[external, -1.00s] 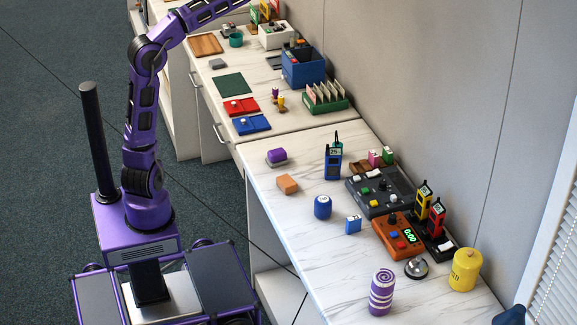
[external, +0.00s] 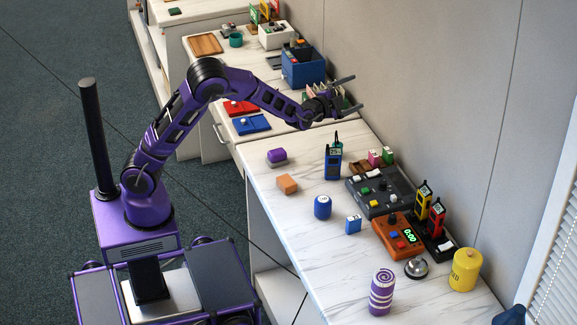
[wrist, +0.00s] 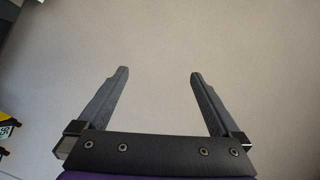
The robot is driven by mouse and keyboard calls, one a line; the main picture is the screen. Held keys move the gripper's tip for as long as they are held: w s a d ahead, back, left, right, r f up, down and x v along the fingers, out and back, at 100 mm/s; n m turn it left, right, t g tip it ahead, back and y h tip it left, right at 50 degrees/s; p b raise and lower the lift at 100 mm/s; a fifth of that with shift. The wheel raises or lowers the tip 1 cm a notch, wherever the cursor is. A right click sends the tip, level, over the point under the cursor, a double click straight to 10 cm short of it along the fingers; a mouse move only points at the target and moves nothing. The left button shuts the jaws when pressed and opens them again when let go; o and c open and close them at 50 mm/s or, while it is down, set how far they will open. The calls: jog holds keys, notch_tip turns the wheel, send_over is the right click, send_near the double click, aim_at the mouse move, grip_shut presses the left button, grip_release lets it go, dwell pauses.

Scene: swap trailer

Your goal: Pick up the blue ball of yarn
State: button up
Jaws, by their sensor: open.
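A small rounded blue object with a pale mark (external: 322,207) stands on the near white marbled worktop (external: 290,225), left of a small blue box (external: 353,224). It is the closest match to the blue ball of yarn, but it is too small to tell if it is yarn. My gripper (external: 347,94) is open and empty, high above the far part of this worktop, well apart from the blue object. In the wrist view, my gripper (wrist: 159,73) has its two fingers spread toward a bare grey wall; the blue object is out of that view.
A blue walkie-talkie (external: 333,162), an orange block (external: 287,184) and a purple item (external: 277,157) stand near the blue object. A dark control panel (external: 378,205), an orange console (external: 398,240), a striped purple cylinder (external: 381,291) and a yellow canister (external: 464,270) stand further right. The wall (external: 420,90) runs behind.

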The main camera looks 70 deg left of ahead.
jog(key=s+d+f+m+g+y, duration=0.1)
jog(key=s+f+m+y, duration=0.1)
jog(key=s+f, duration=0.4)
jog(key=m+h+b, duration=0.2)
jog(key=m+h, duration=0.2)
jog(key=m, duration=0.8)
send_over(315, 202)
jog(key=w+a, duration=0.5)
jog(key=w, duration=0.1)
notch_tip(315, 202, down, 11)
jog(key=s+d+f+m+h, duration=0.1)
jog(key=s+f+m, duration=0.1)
jog(key=f+m, duration=0.1)
jog(key=s+d+f+m+h+b, duration=0.1)
jog(key=s+d+f+m, duration=0.1)
jog(key=m, duration=0.4)
jog(key=s+d+f+m+g+h, duration=0.1)
jog(key=s+d+f+m, duration=0.1)
jog(key=s+f+m, duration=0.1)
jog(key=shift+s+d+f+m+h, duration=0.1)
jog(key=shift+f+m+h, duration=0.05)
jog(key=shift+f+m, duration=0.3)
jog(key=shift+s+d+f+m+h, duration=0.1)
jog(key=shift+f+m+h, duration=0.05)
jog(key=shift+f+m, duration=0.3)
jog(key=b+x, duration=0.1)
jog(key=x, duration=0.6)
jog(key=shift+w+f, duration=0.1)
jog(key=shift+f, duration=0.05)
jog(key=c, duration=1.4)
